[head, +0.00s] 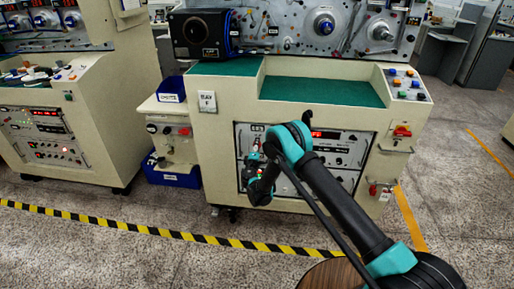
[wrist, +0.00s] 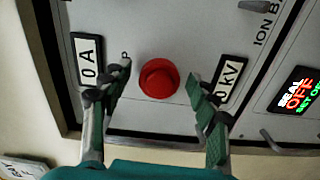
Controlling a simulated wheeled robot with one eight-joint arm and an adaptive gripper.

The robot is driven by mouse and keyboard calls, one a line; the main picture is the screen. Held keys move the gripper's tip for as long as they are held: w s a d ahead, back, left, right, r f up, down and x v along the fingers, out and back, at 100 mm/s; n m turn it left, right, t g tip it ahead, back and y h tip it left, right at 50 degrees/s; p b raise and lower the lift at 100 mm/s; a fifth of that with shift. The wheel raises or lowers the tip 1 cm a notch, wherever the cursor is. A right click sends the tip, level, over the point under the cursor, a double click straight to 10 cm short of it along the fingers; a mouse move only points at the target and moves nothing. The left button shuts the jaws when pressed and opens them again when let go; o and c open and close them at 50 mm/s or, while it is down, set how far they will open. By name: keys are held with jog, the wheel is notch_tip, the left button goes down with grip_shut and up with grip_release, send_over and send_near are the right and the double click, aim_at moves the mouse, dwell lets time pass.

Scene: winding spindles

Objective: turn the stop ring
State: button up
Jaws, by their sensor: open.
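A round red knob with a raised rim (wrist: 159,78), the likely stop ring, sits on a light grey panel in the wrist view, between a "0 A" label and a "0 kV" label. My gripper (wrist: 161,92) is open, with one finger on each side of the red knob. A gap shows between each finger and the knob in the picture; the depth between them is hard to tell. In the head view my gripper (head: 255,165) is at the left part of the cabinet's front panel, and my arm hides part of that panel.
The "0 A" label (wrist: 88,60) and "0 kV" label (wrist: 231,82) lie close to the fingers. A lit display (wrist: 298,92) is at the right. In the head view, a red and yellow switch (head: 402,131) sits right of the panel. Striped tape (head: 170,234) crosses the open floor.

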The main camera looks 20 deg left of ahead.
jog(key=v, duration=0.7)
jog(key=shift+s, duration=0.25)
jog(key=shift+d, duration=0.1)
